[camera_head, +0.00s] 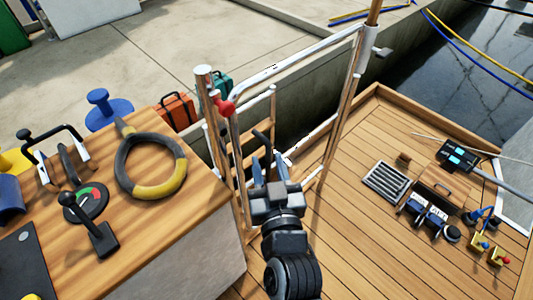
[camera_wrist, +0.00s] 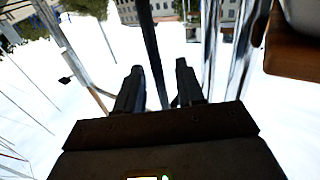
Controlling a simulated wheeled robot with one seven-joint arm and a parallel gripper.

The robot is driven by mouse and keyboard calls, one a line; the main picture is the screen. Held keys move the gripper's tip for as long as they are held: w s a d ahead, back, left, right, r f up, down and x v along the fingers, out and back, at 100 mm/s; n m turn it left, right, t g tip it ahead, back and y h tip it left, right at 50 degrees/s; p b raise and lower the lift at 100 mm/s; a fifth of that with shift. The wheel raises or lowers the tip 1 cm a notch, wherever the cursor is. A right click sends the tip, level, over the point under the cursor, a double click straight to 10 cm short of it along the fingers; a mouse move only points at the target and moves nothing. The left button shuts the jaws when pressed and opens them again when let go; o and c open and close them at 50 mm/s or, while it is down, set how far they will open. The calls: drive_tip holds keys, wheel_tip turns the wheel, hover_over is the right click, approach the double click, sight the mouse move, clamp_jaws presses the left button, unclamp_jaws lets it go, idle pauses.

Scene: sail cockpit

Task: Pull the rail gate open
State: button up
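The rail gate (camera_head: 298,54) is a shiny tube frame spanning between a left post and a right post beside the deck. A red knob (camera_head: 224,107) sits near the top of its left side. A dark curved bar (camera_head: 264,143) stands just beyond my gripper (camera_head: 270,170). My gripper is at the lower left part of the gate, with its fingers spread. In the wrist view my gripper (camera_wrist: 158,82) is open, and the dark bar (camera_wrist: 152,45) passes through the gap between its fingers. I cannot tell whether it touches either finger. My wrist hides part of the gate's bottom.
A wooden counter (camera_head: 195,210) with a coiled ring (camera_head: 150,168) and levers stands close on the left. The planked deck (camera_head: 350,220) is open on the right, with a grate (camera_head: 385,182) and small gear farther right. An orange case (camera_head: 177,111) stands beyond the rail.

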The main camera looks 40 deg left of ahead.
drive_tip(key=shift+x, duration=1.5)
clamp_jaws()
